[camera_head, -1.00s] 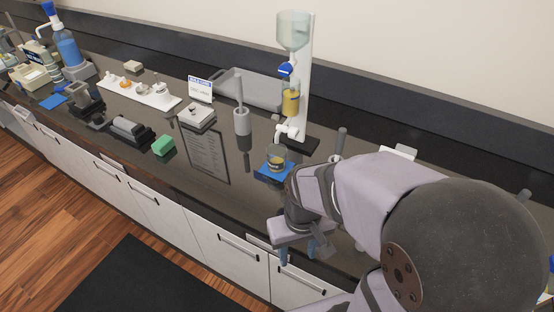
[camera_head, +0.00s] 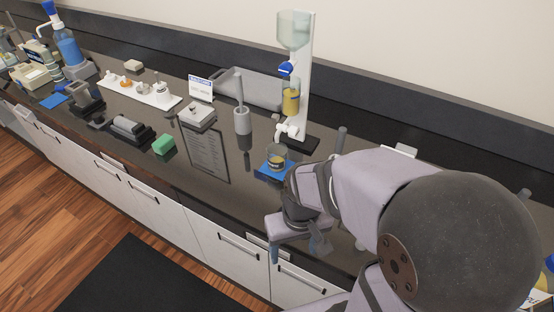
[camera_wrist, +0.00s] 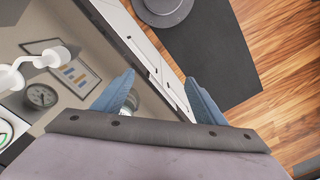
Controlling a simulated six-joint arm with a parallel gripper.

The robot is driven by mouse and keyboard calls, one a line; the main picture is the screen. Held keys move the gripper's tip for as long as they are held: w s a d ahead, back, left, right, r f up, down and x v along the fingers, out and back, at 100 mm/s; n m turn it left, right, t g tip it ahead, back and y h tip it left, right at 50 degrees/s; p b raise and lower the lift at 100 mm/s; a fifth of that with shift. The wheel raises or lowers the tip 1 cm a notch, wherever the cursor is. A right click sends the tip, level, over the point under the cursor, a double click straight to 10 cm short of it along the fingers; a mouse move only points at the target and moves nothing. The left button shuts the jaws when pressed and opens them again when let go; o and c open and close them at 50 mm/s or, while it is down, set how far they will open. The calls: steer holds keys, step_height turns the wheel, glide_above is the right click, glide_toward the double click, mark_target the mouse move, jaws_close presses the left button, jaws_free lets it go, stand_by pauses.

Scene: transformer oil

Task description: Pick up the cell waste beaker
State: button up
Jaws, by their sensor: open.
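A small clear beaker (camera_head: 277,155) with some amber liquid stands on a blue mat (camera_head: 264,172) on the dark counter, in front of the column stand. I see no readable label on it, so I cannot tell if it is the cell waste beaker. My gripper (camera_head: 297,250) is open near the counter's front edge, nearer the camera than this beaker and apart from it. In the wrist view my two blue fingers (camera_wrist: 160,97) are spread. A glassy round thing (camera_wrist: 133,101) shows partly beside the left finger; the finger hides much of it.
A white column stand (camera_head: 304,85) with a glass vessel rises behind the blue mat. A grey holder with an upright rod (camera_head: 242,121) and a green block (camera_head: 163,145) stand to the left.

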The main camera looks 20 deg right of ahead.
mark_target(276, 147)
steer(key=w+a+t, duration=0.1)
steer(key=w, duration=0.4)
steer(key=w+a+m+t, duration=0.1)
steer(key=w+t, duration=0.1)
steer(key=w, duration=0.4)
steer(key=w+a+m+t+p, duration=0.1)
steer(key=w+a+t, duration=0.1)
steer(key=w, duration=0.4)
steer(key=shift+f+y, duration=0.3)
steer(key=shift+y, duration=0.1)
steer(key=w+t, duration=0.1)
steer(key=w, duration=0.1)
steer(key=w+d+t+h+b, duration=0.1)
steer(key=w, duration=0.1)
steer(key=w+d+r+t, duration=0.1)
steer(key=w, duration=0.1)
steer(key=shift+w+m+h, duration=0.2)
steer(key=shift+m+h, duration=0.2)
steer(key=w+d+t+h+b, duration=0.2)
steer(key=w+d+h+b, duration=0.1)
steer(key=w+d+r+m+t+h+b, duration=0.1)
steer(key=w+d, duration=0.1)
steer(key=shift+w+d+t, duration=0.15)
steer(key=shift+w+t, duration=0.1)
steer(key=shift+t, duration=0.15)
steer(key=shift+w+d+f+m+b, duration=0.15)
steer(key=shift+w+f+m+b, duration=0.2)
steer(key=shift+b, duration=0.35)
steer(key=shift+r+h, duration=0.1)
steer(key=shift+h, duration=0.2)
